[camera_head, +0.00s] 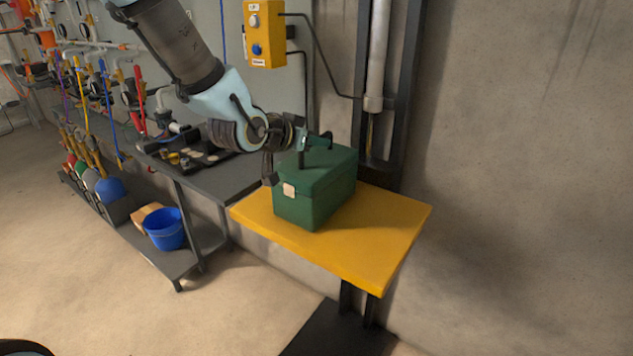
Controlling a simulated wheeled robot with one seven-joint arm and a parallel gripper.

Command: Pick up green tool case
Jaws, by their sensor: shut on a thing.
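The green tool case (327,191) is a box with a pale label on its front left face. It stands upright on the yellow table top (388,238), and I see no clear gap under it. My gripper (307,149) is at the top of the case and shut on it, seemingly at the handle. The arm comes in from the upper left.
A dark workbench (230,172) with a tray of small parts stands left of the yellow table. A blue bucket (166,229) sits on its lower shelf. A yellow control box (265,35) hangs above. A wall (520,150) bounds the right.

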